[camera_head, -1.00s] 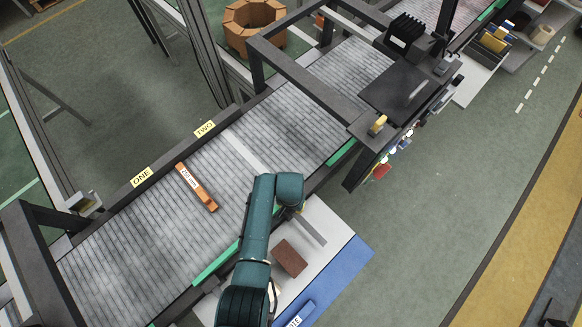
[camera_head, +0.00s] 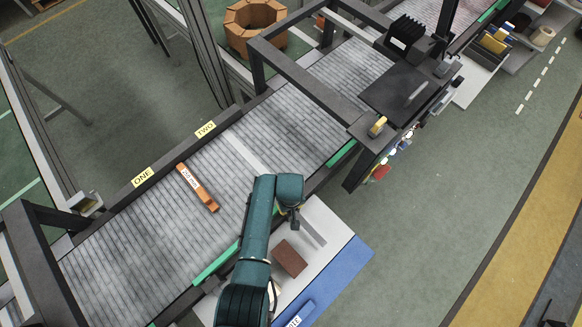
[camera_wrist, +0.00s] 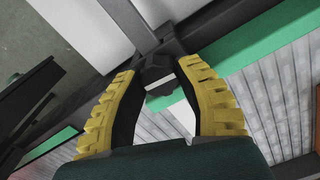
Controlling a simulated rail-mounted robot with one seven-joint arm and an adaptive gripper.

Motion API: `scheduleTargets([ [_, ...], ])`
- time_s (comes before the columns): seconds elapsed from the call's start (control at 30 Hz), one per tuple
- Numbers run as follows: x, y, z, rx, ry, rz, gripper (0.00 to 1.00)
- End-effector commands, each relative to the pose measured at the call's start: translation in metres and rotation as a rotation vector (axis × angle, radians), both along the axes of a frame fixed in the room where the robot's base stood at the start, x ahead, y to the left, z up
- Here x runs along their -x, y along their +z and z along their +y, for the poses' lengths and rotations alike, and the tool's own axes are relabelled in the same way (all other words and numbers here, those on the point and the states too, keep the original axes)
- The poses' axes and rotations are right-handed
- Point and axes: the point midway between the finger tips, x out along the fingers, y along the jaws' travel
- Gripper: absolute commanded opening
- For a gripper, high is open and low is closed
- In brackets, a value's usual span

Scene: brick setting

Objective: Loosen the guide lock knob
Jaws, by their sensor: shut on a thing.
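The guide lock knob (camera_wrist: 158,78) is a dark, faceted knob with a white bar on it, seen in the wrist view at the conveyor's edge beside the green strip. My gripper (camera_wrist: 158,70) has its two yellow ribbed fingers on either side of the knob and is shut on it. In the head view my teal arm covers the knob, and only a small part of the wrist end shows at the conveyor's near rail.
A yellow TWO sign (camera_head: 205,129) is on the far rail. A white board (camera_head: 333,222) with a brown brick (camera_head: 289,258) and a blue edge lies right of my arm. A dark frame (camera_head: 300,80) spans the conveyor. Green floor is open at right.

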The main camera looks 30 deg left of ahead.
Motion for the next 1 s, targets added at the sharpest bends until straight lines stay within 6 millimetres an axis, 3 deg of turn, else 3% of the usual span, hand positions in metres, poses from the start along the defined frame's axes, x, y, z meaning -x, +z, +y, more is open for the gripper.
scheduleTargets([
  [0.57, 0.0017, -0.0026, -0.0001, -0.001, 0.033, 0.002, 0.0],
  [0.6, 0.0016, -0.0025, -0.0001, -0.001, 0.033, 0.002, 0.42],
  [0.7, 0.0013, -0.0021, 0.0, -0.001, 0.033, 0.002, 0.62],
  [0.73, 0.0011, -0.0018, 0.0, -0.001, 0.033, 0.002, 0.66],
  [1.0, 0.0003, -0.0002, 0.0001, -0.001, 0.032, 0.001, 0.66],
])
